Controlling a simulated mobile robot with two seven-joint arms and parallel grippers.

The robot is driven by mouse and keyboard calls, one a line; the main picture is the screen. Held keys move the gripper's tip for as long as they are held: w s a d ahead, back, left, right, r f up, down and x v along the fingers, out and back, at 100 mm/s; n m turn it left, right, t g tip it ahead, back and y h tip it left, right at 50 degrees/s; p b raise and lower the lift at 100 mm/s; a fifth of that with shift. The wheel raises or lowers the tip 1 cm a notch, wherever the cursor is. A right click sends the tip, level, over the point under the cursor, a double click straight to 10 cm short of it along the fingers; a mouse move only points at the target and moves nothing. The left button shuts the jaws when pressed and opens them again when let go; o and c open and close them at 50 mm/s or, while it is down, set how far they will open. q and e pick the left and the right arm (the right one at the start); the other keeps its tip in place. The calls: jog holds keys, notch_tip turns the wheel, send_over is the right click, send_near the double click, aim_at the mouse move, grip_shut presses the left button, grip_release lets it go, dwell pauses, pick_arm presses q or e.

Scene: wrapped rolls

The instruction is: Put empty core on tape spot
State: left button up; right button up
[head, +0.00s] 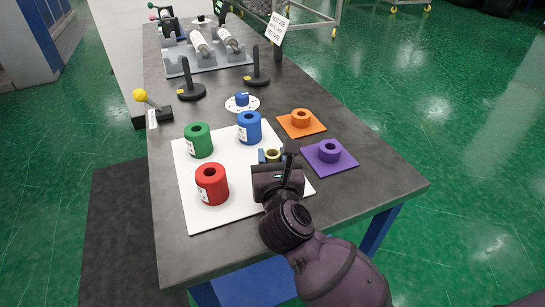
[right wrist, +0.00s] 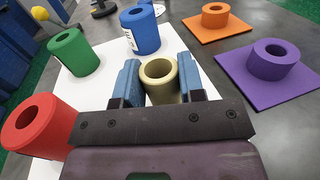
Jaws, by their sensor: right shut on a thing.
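The empty core (head: 272,155) is a short tan ring with an open hole. It sits over the white sheet, and in the right wrist view it stands upright (right wrist: 148,70) between two blue fingers. My right gripper (right wrist: 160,80) is shut on it. In the head view its dark body hides part of the core, and I cannot tell whether the core touches the sheet. No spot is clearly marked as tape; a purple ring (head: 329,149) lies on a purple square (head: 345,163) and an orange ring (head: 300,117) on an orange square (head: 288,127). My left gripper is not in view.
Green (head: 199,141), blue (head: 249,128) and red (head: 211,185) rolls stand on the white sheet (head: 190,217), close to my right gripper. The right front tabletop is bare.

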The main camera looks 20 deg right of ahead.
jog(key=shift+f, duration=0.2)
jog(key=o, duration=0.9)
jog(key=shift+r, duration=0.15)
jog(key=shift+s+r, duration=0.1)
jog(key=shift+s, duration=0.05)
jog(key=v, duration=1.1)
jog(key=shift+s+a, duration=0.15)
jog(key=shift+s, duration=0.25)
